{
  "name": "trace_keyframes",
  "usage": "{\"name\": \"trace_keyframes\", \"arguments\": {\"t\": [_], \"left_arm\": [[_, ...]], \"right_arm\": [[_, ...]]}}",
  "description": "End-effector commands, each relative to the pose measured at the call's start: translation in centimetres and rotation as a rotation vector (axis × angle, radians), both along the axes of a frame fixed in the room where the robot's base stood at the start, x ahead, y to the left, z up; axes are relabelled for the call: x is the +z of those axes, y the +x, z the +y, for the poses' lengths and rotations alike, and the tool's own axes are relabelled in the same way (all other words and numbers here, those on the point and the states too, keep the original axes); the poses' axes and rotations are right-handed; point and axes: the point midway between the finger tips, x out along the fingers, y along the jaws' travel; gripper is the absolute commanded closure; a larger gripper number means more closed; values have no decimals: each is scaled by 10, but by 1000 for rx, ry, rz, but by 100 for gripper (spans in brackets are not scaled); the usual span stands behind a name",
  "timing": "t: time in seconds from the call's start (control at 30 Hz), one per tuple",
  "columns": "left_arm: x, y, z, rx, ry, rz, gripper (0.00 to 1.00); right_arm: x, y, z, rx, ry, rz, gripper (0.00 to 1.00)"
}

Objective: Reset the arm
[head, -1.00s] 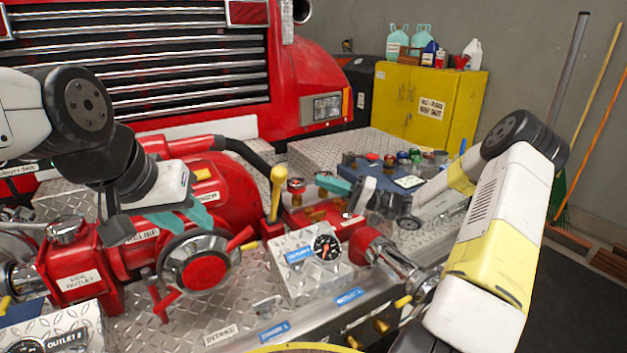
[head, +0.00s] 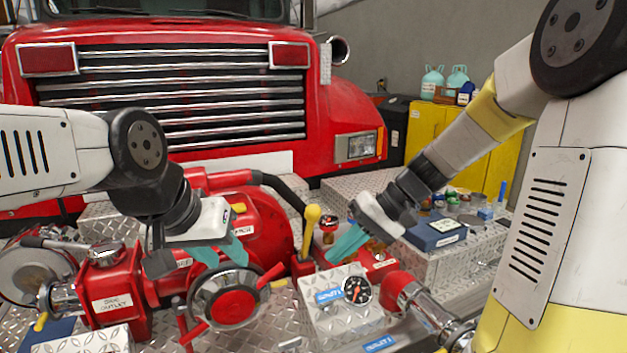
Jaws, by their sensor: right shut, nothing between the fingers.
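My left gripper (head: 222,256) hangs at centre left with its two teal fingertips apart, pointing down just above and behind the red-centred valve wheel (head: 233,308). It looks open, and nothing shows between the fingers. My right gripper (head: 345,245) is shut and empty. Its teal fingers point down and left, over the red pump body, right of the yellow-knobbed lever (head: 311,218) and behind the round gauge (head: 356,290). My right arm spans the right side of the view and hides part of the back right.
A red pump (head: 262,225) fills the middle of the diamond-plate deck, with a side outlet (head: 118,305) at left. A blue case (head: 436,232) and small containers sit on the right platform (head: 455,262). A yellow cabinet (head: 425,130) and red truck (head: 350,100) stand behind.

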Motion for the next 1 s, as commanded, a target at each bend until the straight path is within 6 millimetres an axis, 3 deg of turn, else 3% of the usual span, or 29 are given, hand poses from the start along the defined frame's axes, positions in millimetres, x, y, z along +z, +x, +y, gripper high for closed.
{"name": "trace_keyframes", "arguments": {"t": [0.2,0.43,0.67,1.0], "left_arm": [[0,0,0,0,0,0,64],[0,0,0,0,0,0,64],[0,0,0,0,0,0,64],[0,0,0,0,0,0,64]], "right_arm": [[28,-54,-29,-81,-304,-138,100],[55,-93,-66,-233,-473,-336,100],[68,-110,-86,-332,-507,-455,100],[69,-112,-89,-344,-510,-469,100]]}}
